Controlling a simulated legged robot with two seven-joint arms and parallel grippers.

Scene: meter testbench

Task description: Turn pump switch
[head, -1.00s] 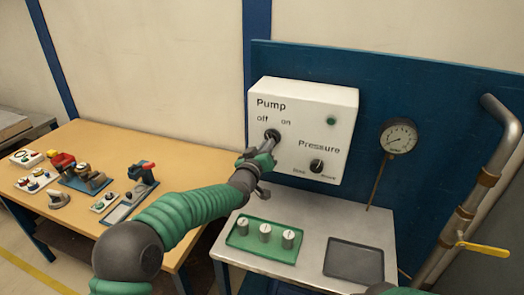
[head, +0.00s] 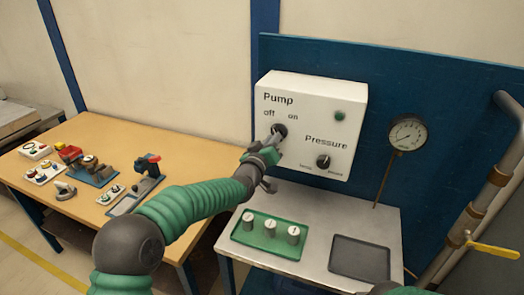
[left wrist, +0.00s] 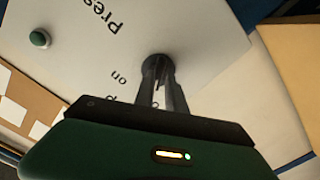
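The white control box (head: 310,105) on the blue panel carries the pump switch (head: 281,129), a dark round knob below the "off" and "on" labels. My left gripper (head: 275,138) is at this knob, with its narrow fingers pointing into it. In the left wrist view, the two dark fingers (left wrist: 162,88) stand close together with their tips on the knob (left wrist: 157,66), seemingly shut on its grip. The fingers hide most of the knob, so its exact angle is unclear. My right gripper is out of view.
The pressure knob (head: 323,162) and a green lamp (head: 339,115) are on the same box. A gauge (head: 407,133) stands to the right. Below are a green tray (head: 250,246) with weights and a dark tray (head: 359,259). A pipe with a yellow lever (head: 492,250) is far right.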

